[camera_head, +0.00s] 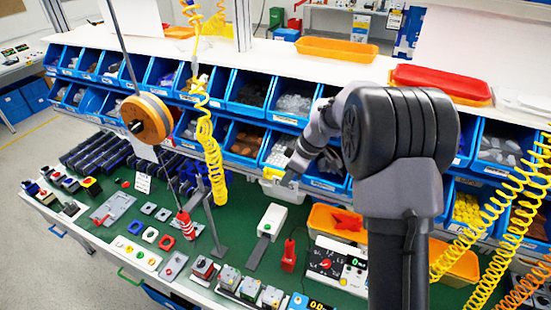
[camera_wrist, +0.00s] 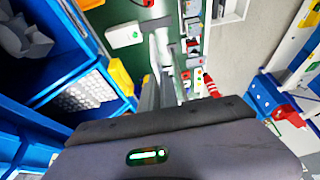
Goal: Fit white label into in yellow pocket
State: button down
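My gripper (camera_head: 289,179) is in front of the lower row of blue bins in the head view, above the green work surface. Its fingers are small and dark there, and I cannot tell if they are open or shut. In the wrist view, the grey gripper body fills the bottom and its fingertips are not clear. A blue bin (camera_head: 268,163) just behind my gripper holds white pieces; I cannot tell if they are labels.
Two rows of blue bins (camera_head: 247,90) stand behind the work surface. A white box (camera_head: 271,218) and an orange tray (camera_head: 339,222) with a red part stand below my gripper. Yellow coiled hoses (camera_head: 212,150) hang left and right. Switch parts crowd the front edge.

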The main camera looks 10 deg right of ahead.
jog(key=w+p, duration=0.1)
jog(key=w, duration=0.3)
jog(key=w+f+p, duration=0.1)
jog(key=w, duration=0.3)
jog(key=w+p, duration=0.1)
jog(key=w, duration=0.3)
jog(key=shift+f+p, duration=0.15)
jog(key=shift+p, duration=0.25)
jog(key=f, duration=0.1)
jog(key=f+p, duration=0.1)
jog(key=f, duration=0.1)
jog(key=shift+w+f, duration=0.2)
jog(key=shift+w, duration=0.15)
jog(key=shift+s, duration=0.1)
jog(key=shift+f, duration=0.1)
jog(key=shift+f, duration=0.15)
jog(key=c, duration=1.6)
grip_release()
